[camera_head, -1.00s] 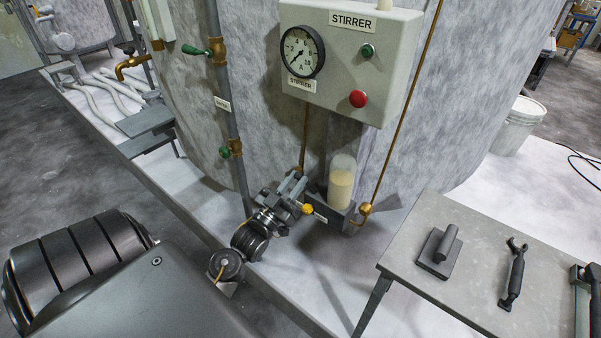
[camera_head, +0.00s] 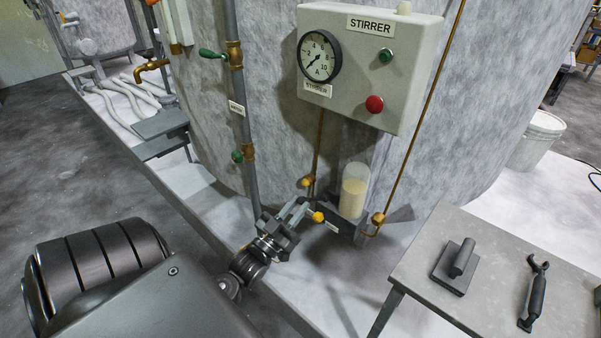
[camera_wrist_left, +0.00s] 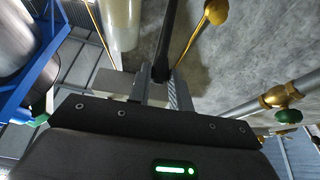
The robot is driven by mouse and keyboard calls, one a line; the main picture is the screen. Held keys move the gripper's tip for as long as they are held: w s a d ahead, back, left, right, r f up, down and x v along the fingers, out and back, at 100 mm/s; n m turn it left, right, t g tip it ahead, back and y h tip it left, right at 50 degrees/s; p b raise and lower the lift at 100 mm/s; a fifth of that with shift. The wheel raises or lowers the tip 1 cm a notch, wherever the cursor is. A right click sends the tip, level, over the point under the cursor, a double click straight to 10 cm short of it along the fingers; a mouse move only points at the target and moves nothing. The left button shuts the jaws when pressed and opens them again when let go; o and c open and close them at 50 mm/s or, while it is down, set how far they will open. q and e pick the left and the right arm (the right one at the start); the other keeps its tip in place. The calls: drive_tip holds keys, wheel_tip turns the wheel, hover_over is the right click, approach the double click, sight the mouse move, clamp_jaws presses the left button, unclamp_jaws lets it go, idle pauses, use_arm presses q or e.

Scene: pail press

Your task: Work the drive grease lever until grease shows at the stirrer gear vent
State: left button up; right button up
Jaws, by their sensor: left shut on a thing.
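The grease pump (camera_head: 345,232) sits low against the stirrer tank, with a clear reservoir (camera_head: 354,190) of cream grease on it. The reservoir also shows in the left wrist view (camera_wrist_left: 121,22). My left gripper (camera_head: 293,214) is beside the pump, to its left. In the left wrist view its fingers (camera_wrist_left: 158,88) are shut on a dark bar, the lever (camera_wrist_left: 173,42). A yellow knob (camera_head: 318,216) sits just right of the fingers. A brass fitting (camera_head: 307,182) ends the left pipe. I cannot make out the gear vent or any grease outside the reservoir. My right gripper is out of view.
The grey STIRRER box (camera_head: 372,70) with gauge, green and red buttons hangs above. A grey valve pipe (camera_head: 240,110) stands left. A metal table (camera_head: 490,260) with tools is close on the right. A white bucket (camera_head: 537,140) stands behind it.

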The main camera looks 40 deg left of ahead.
sight(305, 199)
use_arm(q)
drive_tip(key=w+r+p, duration=0.3)
drive_tip(key=shift+w+r, duration=0.15)
drive_tip(key=shift+r, duration=0.25)
drive_tip(key=shift+w+a, duration=0.1)
drive_tip(key=shift+w, duration=0.15)
drive_tip(key=shift+r, duration=0.1)
drive_tip(key=shift+p+x, duration=0.6)
drive_tip(key=shift+x, duration=1.95)
drive_tip(key=o, duration=0.9)
